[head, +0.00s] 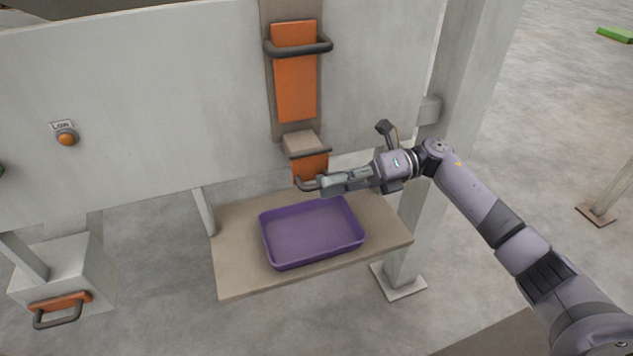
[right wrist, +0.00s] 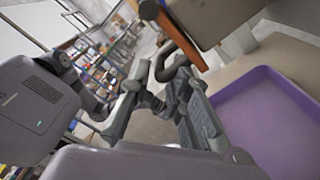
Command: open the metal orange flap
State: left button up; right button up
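An orange flap (head: 309,166) hangs at the front of a small beige spout on the machine's grey wall, above a purple tray. It has a dark bar handle (head: 305,185) at its lower edge, which also shows in the right wrist view (right wrist: 184,62). My right gripper (head: 322,184) reaches in from the right, its fingertips at this handle. In the right wrist view its two fingers stand apart, with the handle's bend close to their tips. Whether they touch it is hard to tell. The flap appears to hang down, closed. My left gripper is not in view.
The purple tray (head: 311,263) sits on a beige shelf (head: 240,279) below the spout. A taller orange plate (head: 295,88) with a dark handle is above. A grey post (head: 411,240) stands close behind my right arm. Another orange handled flap (head: 60,304) is lower left.

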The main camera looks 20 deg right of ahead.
aim_at(317, 187)
jog(key=shift+a, duration=1.7)
jog(key=shift+c, duration=0.6)
grip_shut()
